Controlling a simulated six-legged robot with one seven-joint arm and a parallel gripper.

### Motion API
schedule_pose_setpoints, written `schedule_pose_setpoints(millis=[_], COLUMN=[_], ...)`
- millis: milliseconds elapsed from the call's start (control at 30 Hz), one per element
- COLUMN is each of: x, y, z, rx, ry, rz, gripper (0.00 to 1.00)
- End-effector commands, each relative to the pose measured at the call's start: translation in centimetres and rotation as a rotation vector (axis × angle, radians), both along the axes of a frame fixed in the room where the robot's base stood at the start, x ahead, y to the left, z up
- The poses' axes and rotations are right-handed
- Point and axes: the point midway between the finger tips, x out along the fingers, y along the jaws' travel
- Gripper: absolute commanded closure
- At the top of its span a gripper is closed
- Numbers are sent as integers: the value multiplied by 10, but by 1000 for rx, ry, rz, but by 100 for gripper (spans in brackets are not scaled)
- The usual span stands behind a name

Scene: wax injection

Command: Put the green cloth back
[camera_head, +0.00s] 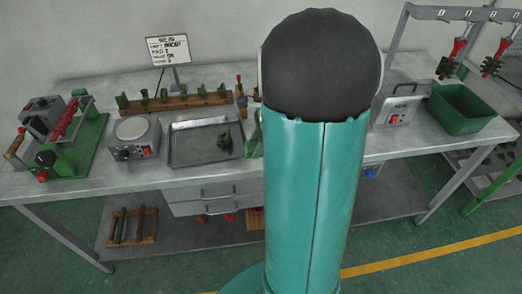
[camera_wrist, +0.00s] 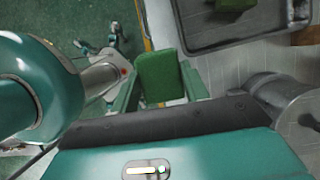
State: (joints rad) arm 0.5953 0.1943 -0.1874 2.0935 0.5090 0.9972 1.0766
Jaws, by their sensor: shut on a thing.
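The green cloth (camera_wrist: 158,75) shows in the wrist view as a folded, block-like green piece. My gripper (camera_wrist: 160,80) is shut on it, with one green finger on each side. The cloth is near the left edge of the table, with the green floor in view beyond it. In the head view my own arm covers the middle of the table and hides the gripper. I cannot tell how high the cloth is above the table.
A metal tray (camera_head: 185,158) with a dark green piece (camera_head: 224,141) lies on the bench; the tray also shows in the wrist view (camera_wrist: 215,44). A sign (camera_head: 168,49), a wooden rack (camera_head: 180,103), a grey box (camera_head: 135,137) and a green bin (camera_head: 462,112) stand around it.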

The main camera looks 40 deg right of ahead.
Motion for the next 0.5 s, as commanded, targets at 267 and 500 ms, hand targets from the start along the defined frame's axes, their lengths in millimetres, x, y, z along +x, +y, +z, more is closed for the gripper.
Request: schedule_pose_setpoints(millis=[267, 500], x=[10, 11], y=[-28, -34], z=[-34, -59], rx=[0, 2], ry=[1, 2], rz=[-4, -4], gripper=[73, 73])
